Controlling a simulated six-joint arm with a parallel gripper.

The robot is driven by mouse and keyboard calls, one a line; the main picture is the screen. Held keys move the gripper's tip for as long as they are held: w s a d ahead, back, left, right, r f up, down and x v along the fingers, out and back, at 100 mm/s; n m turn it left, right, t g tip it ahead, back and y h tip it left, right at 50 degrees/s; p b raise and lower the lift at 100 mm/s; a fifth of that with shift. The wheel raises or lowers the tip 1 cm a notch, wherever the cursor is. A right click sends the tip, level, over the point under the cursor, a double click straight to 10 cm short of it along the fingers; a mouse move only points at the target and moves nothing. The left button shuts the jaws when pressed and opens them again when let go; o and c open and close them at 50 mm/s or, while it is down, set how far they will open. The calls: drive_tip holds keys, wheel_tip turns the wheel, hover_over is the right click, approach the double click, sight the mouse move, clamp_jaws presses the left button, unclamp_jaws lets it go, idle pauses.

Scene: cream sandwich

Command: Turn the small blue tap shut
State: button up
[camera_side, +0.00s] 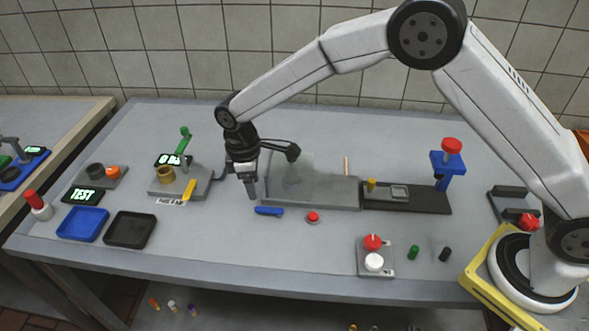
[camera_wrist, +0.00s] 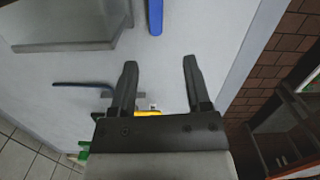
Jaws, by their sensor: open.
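My gripper (camera_side: 251,190) points down over the middle left of the table. In the wrist view my gripper (camera_wrist: 160,64) has its two fingers apart with nothing between them. A small blue bar (camera_side: 268,211) lies in front of the grey tray; it also shows at the top of the wrist view (camera_wrist: 155,14), beyond the fingers. A thin dark blue lever (camera_wrist: 82,85) runs left of the fingers toward a grey part partly hidden behind my gripper. I cannot tell for certain which of these is the tap.
A grey station (camera_side: 170,195) with a green lever (camera_side: 183,141) and a yellow handle (camera_side: 189,189) stands left of my gripper. The grey tray (camera_side: 330,195) is close on the right. Blue (camera_side: 82,236) and black (camera_side: 130,244) trays sit front left. A red button (camera_side: 313,217) is nearby.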

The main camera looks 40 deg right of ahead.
sight(261, 211)
drive_tip(key=shift+s+d+r+t+y, duration=0.15)
drive_tip(key=shift+s+d+t+y, duration=0.15)
drive_tip(key=shift+s+d+t, duration=0.15)
wheel_tip(261, 211, down, 7)
drive_tip(key=shift+f, duration=0.5)
drive_tip(key=n, duration=0.1)
drive_tip(key=s+n, duration=0.1)
drive_tip(key=n, duration=0.1)
drive_tip(key=shift+s+a+r, duration=0.1)
drive_tip(key=shift+a, duration=0.25)
drive_tip(key=n, duration=0.1)
drive_tip(key=s+n, duration=0.1)
drive_tip(key=n, duration=0.2)
drive_tip(key=shift+s+a+n, duration=0.15)
drive_tip(key=shift+s+n, duration=0.1)
drive_tip(key=shift+n, duration=0.05)
drive_tip(key=s+d+r+n, duration=0.3)
drive_tip(key=r+n, duration=0.3)
drive_tip(key=r, duration=0.2)
drive_tip(key=shift+s+d+r, duration=0.2)
drive_tip(key=shift+r, duration=0.15)
